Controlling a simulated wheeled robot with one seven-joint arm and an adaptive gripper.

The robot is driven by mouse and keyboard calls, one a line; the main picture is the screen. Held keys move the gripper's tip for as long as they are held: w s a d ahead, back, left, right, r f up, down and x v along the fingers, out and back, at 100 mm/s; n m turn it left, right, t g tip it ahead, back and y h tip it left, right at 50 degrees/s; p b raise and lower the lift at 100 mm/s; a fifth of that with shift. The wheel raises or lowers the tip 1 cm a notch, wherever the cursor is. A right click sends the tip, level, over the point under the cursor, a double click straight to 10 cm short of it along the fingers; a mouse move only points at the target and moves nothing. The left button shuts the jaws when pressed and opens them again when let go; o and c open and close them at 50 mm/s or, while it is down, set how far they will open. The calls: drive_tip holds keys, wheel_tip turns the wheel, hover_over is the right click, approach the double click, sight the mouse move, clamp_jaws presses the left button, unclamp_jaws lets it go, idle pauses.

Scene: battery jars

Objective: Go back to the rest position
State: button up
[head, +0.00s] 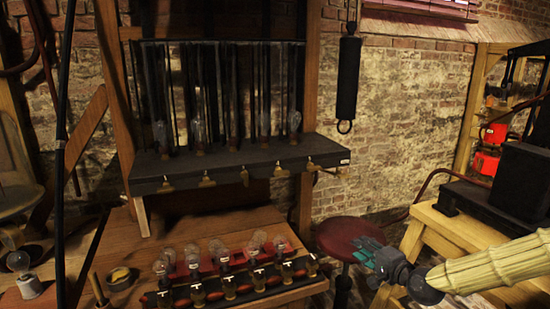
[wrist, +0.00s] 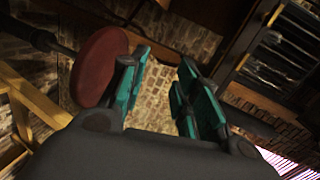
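My gripper (head: 366,252) shows at the lower right of the head view, at the end of my pale ribbed arm. Its teal fingers point left, in front of the red round stool in the picture. In the wrist view my gripper (wrist: 164,88) has its two teal fingers spread apart. Only brick wall shows in the gap, and nothing is held. The small glass jars with bulbs (head: 229,281) stand in rows on the wooden bench (head: 150,239), left of and apart from my gripper.
The red stool (head: 343,236) stands between the bench and a yellow wooden table (head: 440,232) carrying dark machinery. It also shows in the wrist view (wrist: 97,66). A black shelf (head: 240,163) with glass tubes is above the bench. A black cylinder (head: 348,80) hangs on the wall.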

drive_tip(key=s+a+f+n+g+h, duration=0.1)
drive_tip(key=s+a+f+n+g, duration=0.25)
drive_tip(key=s+f, duration=0.8)
drive_tip(key=s+a+f+n+g+h, duration=0.15)
drive_tip(key=s+a+f+g, duration=0.35)
drive_tip(key=s+f, duration=0.65)
drive_tip(key=s+d+f+n+g+h, duration=0.1)
drive_tip(key=s+f, duration=0.3)
drive_tip(key=s, duration=0.4)
drive_tip(key=s+d+f+n+g+h, duration=0.1)
drive_tip(key=s+d+f+n+g, duration=0.1)
drive_tip(key=s, duration=0.7)
drive_tip(key=s+d+f+n+g+h, duration=0.1)
drive_tip(key=s+f+n+g, duration=0.2)
drive_tip(key=s+f, duration=0.4)
drive_tip(key=shift+s+d+n, duration=0.3)
drive_tip(key=shift+s+n, duration=0.2)
drive_tip(key=shift+s, duration=0.15)
drive_tip(key=shift+h, duration=0.25)
